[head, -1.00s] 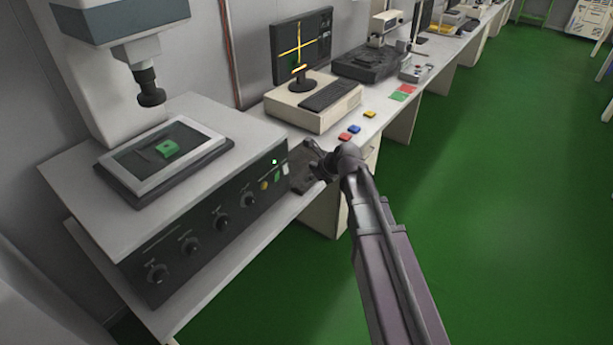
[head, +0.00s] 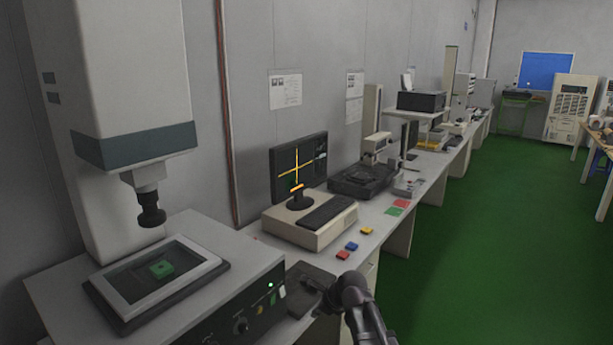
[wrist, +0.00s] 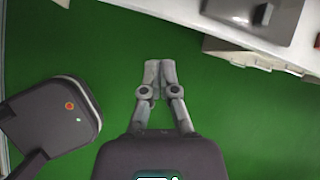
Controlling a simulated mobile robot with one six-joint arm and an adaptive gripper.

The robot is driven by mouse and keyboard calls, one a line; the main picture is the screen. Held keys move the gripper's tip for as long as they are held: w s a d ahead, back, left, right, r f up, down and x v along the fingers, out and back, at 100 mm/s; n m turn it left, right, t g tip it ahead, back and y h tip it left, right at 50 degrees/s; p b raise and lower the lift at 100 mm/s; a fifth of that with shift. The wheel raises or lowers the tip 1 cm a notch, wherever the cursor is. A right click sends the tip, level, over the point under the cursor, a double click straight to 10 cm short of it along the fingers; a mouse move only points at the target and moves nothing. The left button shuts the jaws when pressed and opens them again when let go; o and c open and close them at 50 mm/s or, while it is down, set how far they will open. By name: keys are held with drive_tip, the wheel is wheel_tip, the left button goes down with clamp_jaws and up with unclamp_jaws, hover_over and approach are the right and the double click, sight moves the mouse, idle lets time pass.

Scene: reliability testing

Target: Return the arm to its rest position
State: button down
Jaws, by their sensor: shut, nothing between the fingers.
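My gripper (wrist: 160,68) shows in the wrist view with its two grey fingers together and nothing between them. Green floor (wrist: 210,120) lies beneath it, and the bench edge is apart from it, toward the upper right. In the head view my arm (head: 358,298) rises from the bottom edge in front of the bench. The gripper itself cannot be made out clearly there.
The bench (head: 388,222) runs along the wall. It carries a measuring microscope (head: 130,90) with a green piece (head: 161,269) on its stage, a dark control box (head: 303,284), and a monitor (head: 299,165). Open green floor (head: 470,260) lies to the right.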

drive_tip(key=s+d+f+n+g+h, duration=0.3)
drive_tip(key=s+d+n, duration=1.1)
drive_tip(key=n, duration=0.7)
drive_tip(key=shift+s+g+h, duration=0.5)
drive_tip(key=shift+s+h, duration=0.65)
drive_tip(key=shift+h, duration=0.15)
drive_tip(key=shift+f, duration=0.1)
